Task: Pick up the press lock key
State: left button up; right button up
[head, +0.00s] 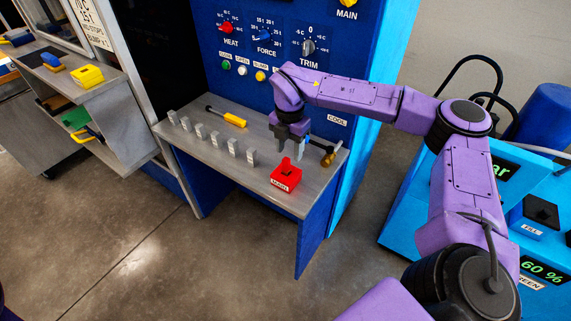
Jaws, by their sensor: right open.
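My right gripper (289,151) hangs fingers down over the grey shelf of the blue press. It is open, with nothing seen between its fingers. A red block (286,177) with a raised top and a white label stands on the shelf just in front of the fingers, apart from them as far as I can tell. A brass-coloured piece with a dark shaft (328,157) lies right of the gripper, near the shelf's right edge. I cannot tell for sure which of these is the press lock key. My left gripper is not in view.
Several small grey blocks (215,138) stand in a row along the shelf (205,155). A yellow-handled tool (234,119) lies behind them. The panel (270,60) with knobs and buttons rises behind. A light-blue machine (400,215) stands at right. The floor in front is clear.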

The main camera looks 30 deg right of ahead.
aim_at(286, 159)
jog(key=shift+f, duration=0.45)
jog(key=f, duration=0.1)
jog(key=f+p, duration=0.1)
jog(key=f, duration=0.1)
jog(key=a+f+p, duration=0.1)
jog(key=shift+w+f, duration=0.15)
jog(key=shift+w, duration=0.1)
jog(key=shift+s+d+f, duration=0.15)
jog(key=shift+f, duration=0.35)
grip_shut()
